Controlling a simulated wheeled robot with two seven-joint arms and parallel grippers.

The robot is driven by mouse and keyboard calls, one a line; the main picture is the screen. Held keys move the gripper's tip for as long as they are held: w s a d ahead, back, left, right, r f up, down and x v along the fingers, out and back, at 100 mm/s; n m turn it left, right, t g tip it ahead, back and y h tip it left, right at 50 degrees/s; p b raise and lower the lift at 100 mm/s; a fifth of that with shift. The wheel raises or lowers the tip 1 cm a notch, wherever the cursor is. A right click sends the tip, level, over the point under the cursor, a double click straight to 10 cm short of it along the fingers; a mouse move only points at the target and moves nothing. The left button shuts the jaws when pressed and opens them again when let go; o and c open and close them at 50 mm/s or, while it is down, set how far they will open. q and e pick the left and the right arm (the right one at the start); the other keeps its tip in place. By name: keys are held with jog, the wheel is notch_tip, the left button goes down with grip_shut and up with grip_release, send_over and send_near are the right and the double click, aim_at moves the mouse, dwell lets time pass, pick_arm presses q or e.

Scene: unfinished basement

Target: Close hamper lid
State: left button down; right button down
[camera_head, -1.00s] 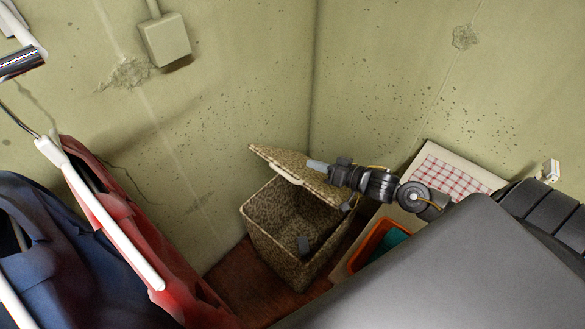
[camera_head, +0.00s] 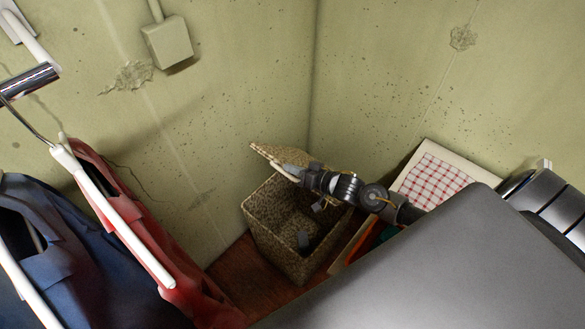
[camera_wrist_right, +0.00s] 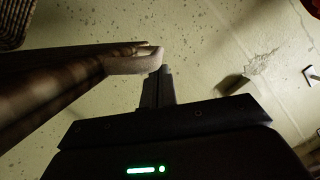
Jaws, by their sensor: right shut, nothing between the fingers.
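The woven, speckled brown hamper (camera_head: 279,238) stands in the corner, with its mouth open towards me. Its lid (camera_head: 270,152) is raised and tilted above the back of the opening, partly hidden behind my right gripper. My right gripper (camera_head: 286,168) is shut and empty, its tips at the lid's pale edge. In the right wrist view the shut fingers (camera_wrist_right: 157,86) lie close beside the pale rim of the dark lid (camera_wrist_right: 60,82); I cannot tell if they touch. A small grey thing (camera_head: 304,239) shows inside the hamper. My left gripper is out of view.
A red garment (camera_head: 150,245) and a blue garment (camera_head: 55,250) hang at the left. A board with red-checked cloth (camera_head: 436,178) and an orange-edged box (camera_head: 364,243) are right of the hamper. Concrete walls close the corner behind.

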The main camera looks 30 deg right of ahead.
jog(key=shift+f, duration=0.1)
jog(key=a+f+b, duration=0.1)
jog(key=a+f, duration=0.1)
jog(key=s+a+f+b, duration=0.1)
jog(key=a+f, duration=0.1)
jog(key=shift+s, duration=0.2)
